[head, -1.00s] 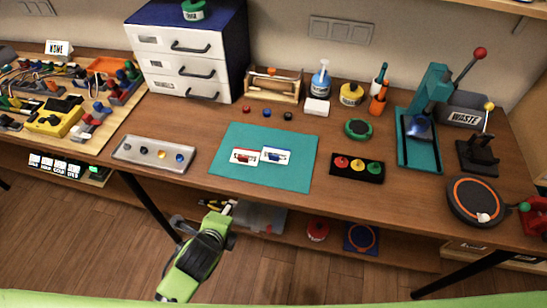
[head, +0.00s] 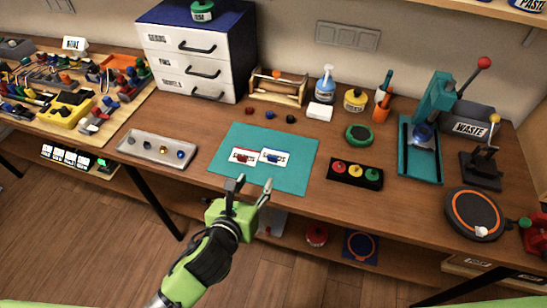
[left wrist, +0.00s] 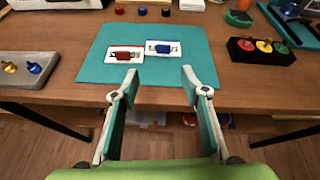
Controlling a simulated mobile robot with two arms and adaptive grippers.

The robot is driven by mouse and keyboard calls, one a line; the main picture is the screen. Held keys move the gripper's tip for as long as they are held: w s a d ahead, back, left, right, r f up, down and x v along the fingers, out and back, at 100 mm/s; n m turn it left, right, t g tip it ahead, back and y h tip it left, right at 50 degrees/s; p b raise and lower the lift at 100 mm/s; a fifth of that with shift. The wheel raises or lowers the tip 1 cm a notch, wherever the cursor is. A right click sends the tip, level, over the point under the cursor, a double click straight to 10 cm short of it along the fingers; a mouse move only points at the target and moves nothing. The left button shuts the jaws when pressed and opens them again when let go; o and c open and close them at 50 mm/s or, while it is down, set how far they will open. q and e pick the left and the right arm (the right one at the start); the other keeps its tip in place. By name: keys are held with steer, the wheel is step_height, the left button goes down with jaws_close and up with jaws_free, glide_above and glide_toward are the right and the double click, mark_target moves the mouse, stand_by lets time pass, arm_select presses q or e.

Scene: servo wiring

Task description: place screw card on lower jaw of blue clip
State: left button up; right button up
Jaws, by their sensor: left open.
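On the teal mat (head: 297,181) lie two white cards side by side. The left card carries a red clip (head: 243,156) and the right card carries a blue clip (head: 274,157); the left wrist view shows the red clip (left wrist: 123,55) and the blue clip (left wrist: 165,48) too. The print on the cards is too small to read, so I cannot tell a separate screw card or how the blue clip's jaws stand. My left gripper (head: 251,185) is open and empty, in front of the mat near the table's front edge. The cards lie beyond its fingertips in the left wrist view (left wrist: 160,78).
A metal tray (head: 135,153) is left of the mat. A black block with red, yellow and green knobs (head: 355,174) is to its right. Small coloured pieces (head: 270,115) lie behind the mat. A teal press (head: 420,150) stands farther right.

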arm_select(q)
steer(key=m, duration=0.1)
glide_toward(272, 158)
steer(key=w, duration=0.2)
steer(key=w+d+f, duration=0.1)
steer(key=shift+w+m+p, duration=0.15)
steer(key=shift+m+p, duration=0.15)
steer(key=shift+p+x, duration=0.4)
steer(key=shift+x, duration=2.3)
steer(key=shift+f, duration=0.2)
steer(key=c, duration=1)
